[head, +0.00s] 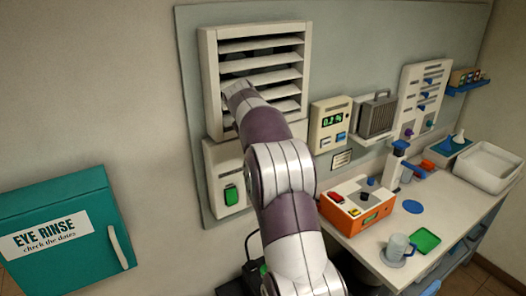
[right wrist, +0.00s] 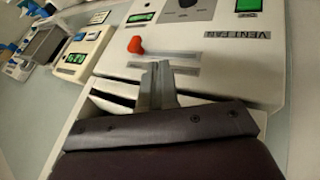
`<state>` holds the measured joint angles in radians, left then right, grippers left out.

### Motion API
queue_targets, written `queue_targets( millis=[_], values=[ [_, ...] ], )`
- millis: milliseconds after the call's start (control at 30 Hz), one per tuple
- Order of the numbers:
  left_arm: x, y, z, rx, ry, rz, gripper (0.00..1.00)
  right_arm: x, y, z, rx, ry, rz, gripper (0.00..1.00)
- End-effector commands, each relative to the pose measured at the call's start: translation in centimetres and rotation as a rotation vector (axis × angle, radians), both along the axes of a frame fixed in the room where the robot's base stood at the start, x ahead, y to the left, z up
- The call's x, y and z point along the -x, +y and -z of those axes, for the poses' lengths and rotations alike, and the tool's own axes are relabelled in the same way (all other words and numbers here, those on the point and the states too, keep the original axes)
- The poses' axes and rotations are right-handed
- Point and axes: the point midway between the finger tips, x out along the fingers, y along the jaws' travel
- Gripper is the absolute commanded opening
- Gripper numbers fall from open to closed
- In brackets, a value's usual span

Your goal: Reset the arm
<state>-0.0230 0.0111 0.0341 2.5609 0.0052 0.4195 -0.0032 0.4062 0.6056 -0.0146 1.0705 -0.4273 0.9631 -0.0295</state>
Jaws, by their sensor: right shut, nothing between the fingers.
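My right arm reaches up to the white louvred vent (head: 262,55) in the head view. Its gripper is hidden there behind the arm's end. In the right wrist view, my right gripper (right wrist: 157,72) is shut and empty, its fingers in front of the vent fan panel (right wrist: 225,70). A red knob (right wrist: 135,45) is just beside the fingertips in the picture; I cannot tell whether they touch. White slats (right wrist: 115,102) show beside the fingers. My left gripper is in neither view.
A teal eye rinse box (head: 65,235) hangs on the left wall. A small display unit (head: 329,125) is right of the vent. The bench at right holds an orange device (head: 357,205), a clear mug (head: 397,250), a green tray (head: 425,240) and a white basin (head: 488,168).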

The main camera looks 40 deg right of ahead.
Motion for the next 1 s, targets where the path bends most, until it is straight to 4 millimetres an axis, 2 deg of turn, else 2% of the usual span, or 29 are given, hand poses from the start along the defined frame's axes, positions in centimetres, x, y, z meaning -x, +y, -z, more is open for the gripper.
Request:
queue_targets(
  millis=[33,133,733,800,867,933,967,1000],
  values=[
    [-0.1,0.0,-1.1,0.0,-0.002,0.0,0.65,0.2,0.4,-1.1,-0.001,0.002,-0.002,0.0],
    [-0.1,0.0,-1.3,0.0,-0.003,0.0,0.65,0.5,0.8,-1.7,0.0,0.002,-0.001,0.0],
    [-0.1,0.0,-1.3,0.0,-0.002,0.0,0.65,0.6,1.0,-1.7,0.0,0.001,0.0,0.0],
    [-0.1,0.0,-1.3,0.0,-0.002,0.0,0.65,0.1,1.0,-1.8,0.001,-0.023,-0.01,0.0],
    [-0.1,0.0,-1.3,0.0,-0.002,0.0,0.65,-0.1,1.7,0.3,-0.036,-0.021,-0.026,0.0],
    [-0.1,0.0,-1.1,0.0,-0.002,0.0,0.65,1.0,3.6,4.5,-0.112,0.009,-0.041,0.0],
    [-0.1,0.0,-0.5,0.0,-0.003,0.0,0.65,1.8,5.1,6.7,-0.151,0.022,-0.053,0.0],
    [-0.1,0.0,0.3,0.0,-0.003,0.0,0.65,3.1,7.6,9.7,-0.205,0.044,-0.07,0.0]
  ],
)
